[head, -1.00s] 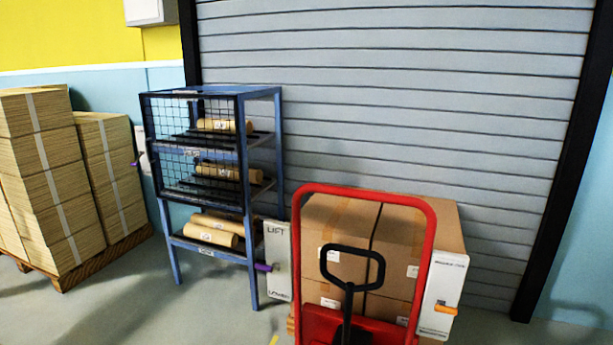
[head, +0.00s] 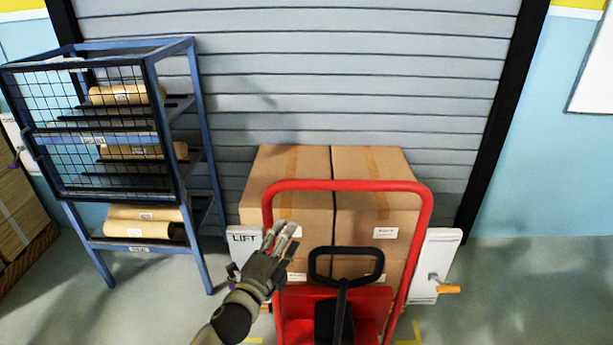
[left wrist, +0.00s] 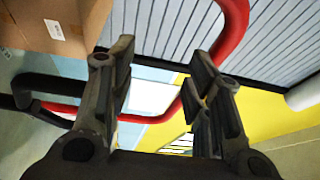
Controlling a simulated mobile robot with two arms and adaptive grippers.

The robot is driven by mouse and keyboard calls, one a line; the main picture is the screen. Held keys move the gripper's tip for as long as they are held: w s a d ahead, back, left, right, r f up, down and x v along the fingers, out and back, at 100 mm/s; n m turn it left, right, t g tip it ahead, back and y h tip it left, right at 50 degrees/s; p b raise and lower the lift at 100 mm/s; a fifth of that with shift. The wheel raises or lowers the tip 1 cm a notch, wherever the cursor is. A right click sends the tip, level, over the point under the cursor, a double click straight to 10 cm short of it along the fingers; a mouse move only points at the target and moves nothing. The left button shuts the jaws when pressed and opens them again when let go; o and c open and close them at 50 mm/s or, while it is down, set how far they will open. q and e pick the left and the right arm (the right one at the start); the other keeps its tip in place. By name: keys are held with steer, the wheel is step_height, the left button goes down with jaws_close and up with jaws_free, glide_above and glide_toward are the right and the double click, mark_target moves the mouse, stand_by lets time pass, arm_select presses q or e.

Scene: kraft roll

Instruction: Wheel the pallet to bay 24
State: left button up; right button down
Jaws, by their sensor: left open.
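A red pallet truck (head: 420,225) stands in front of the grey shutter, its red hoop frame upright. Its black loop handle (head: 346,250) rises in front, and stacked cardboard boxes (head: 292,170) sit behind the hoop. My left gripper (head: 287,236) is open and empty at the left upright of the hoop, left of the black handle; I cannot tell whether it touches. In the left wrist view the open fingers (left wrist: 157,75) point toward the red tube (left wrist: 234,30), with a box (left wrist: 62,22) and the black handle (left wrist: 35,88) at left. My right gripper is not in view. No bay 24 marking is legible.
A blue mesh-fronted rack (head: 203,130) with brown paper rolls (head: 142,152) stands at left. White panels flank the boxes, one marked LIFT (head: 243,240), the other with an orange handle (head: 449,289). Floor at right is clear, with yellow marks (head: 411,335).

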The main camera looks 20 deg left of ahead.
arm_select(q)
steer(key=m+t, duration=0.1)
steer(key=m, duration=0.1)
glide_toward(302, 189)
steer(key=w, duration=0.1)
steer(key=shift+h, duration=0.4)
steer(key=w, duration=0.3)
steer(key=w+r+p, duration=0.1)
steer(key=w, duration=0.2)
steer(key=w+p, duration=0.1)
steer(key=w, duration=0.2)
steer(key=shift+d+r, duration=0.3)
steer(key=shift+d, duration=0.1)
steer(key=shift+w+d+r+p, duration=0.15)
steer(key=shift+w+p, duration=0.15)
steer(key=shift+w, duration=0.5)
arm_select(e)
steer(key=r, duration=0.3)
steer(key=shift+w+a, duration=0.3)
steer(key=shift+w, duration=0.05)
arm_select(q)
steer(key=shift+c, duration=0.5)
jaws_close()
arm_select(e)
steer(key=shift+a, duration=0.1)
